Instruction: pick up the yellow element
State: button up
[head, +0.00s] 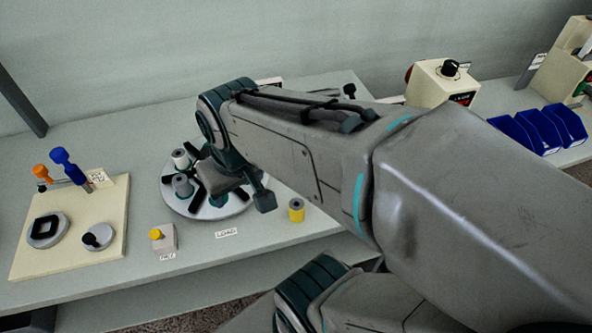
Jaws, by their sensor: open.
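The yellow element (296,211) is a small upright cylinder with a greyish top. It stands on the table near its front edge, just right of the round turntable. My gripper (240,190) is over the right part of the turntable, left of and behind the yellow element in the picture. It is open, and the yellow element is outside its jaws. My own arm hides part of the gripper and much of the table behind it.
The round turntable (172,198) carries grey and pale cylinders and dark arms. A box with a yellow button (156,234) stands at its front left. A cream board (60,262) with blue and orange handles is at left. Blue bins (541,130) sit at right.

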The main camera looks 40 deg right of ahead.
aim_at(296, 205)
jog(key=z, duration=0.8)
jog(key=k, duration=1)
jog(key=u, duration=1.05)
jog(key=i, duration=0.7)
jog(key=z, duration=1.55)
